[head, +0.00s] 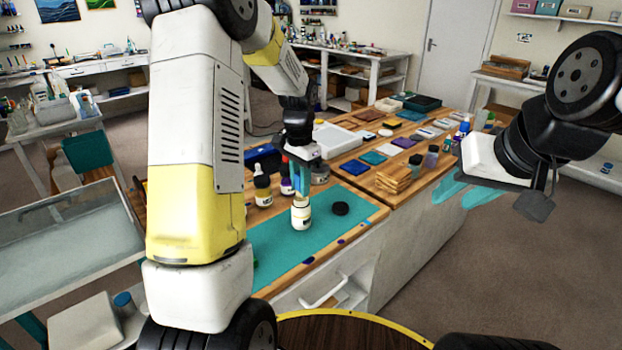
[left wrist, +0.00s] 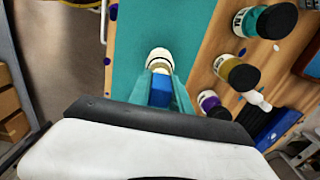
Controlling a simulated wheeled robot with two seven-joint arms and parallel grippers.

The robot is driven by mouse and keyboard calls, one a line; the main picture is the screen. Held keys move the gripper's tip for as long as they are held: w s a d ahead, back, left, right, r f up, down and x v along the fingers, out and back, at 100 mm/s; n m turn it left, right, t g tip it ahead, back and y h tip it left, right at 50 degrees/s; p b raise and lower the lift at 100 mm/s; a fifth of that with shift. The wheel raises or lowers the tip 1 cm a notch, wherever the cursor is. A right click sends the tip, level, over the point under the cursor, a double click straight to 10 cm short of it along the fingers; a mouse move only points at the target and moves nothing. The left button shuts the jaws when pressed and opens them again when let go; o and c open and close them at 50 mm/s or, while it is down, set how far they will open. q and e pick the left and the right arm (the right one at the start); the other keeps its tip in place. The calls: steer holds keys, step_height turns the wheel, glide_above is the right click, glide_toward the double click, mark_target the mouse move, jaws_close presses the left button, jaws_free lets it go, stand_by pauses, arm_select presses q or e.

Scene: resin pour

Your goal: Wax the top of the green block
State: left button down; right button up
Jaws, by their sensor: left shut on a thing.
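My left gripper (head: 300,178) points down over the teal mat, its teal fingers shut on a blue piece (left wrist: 161,90). What that piece is I cannot tell. Its lower end is at a small white jar (head: 301,214) standing upright on the mat; the jar also shows just past the fingertips in the left wrist view (left wrist: 159,56). Whether the piece is inside the jar I cannot tell. A black round lid (head: 340,208) lies on the mat beside the jar. I cannot clearly make out the green block. My right gripper (head: 536,205) hangs past the bench's right side.
Behind the jar stand a dropper bottle (head: 262,187) and other small bottles. Wooden pieces (head: 394,178) are stacked on the bench further right. The teal mat (head: 290,250) is bare near its front edge.

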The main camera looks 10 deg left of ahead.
arm_select(q)
steer(key=shift+r, duration=2.95)
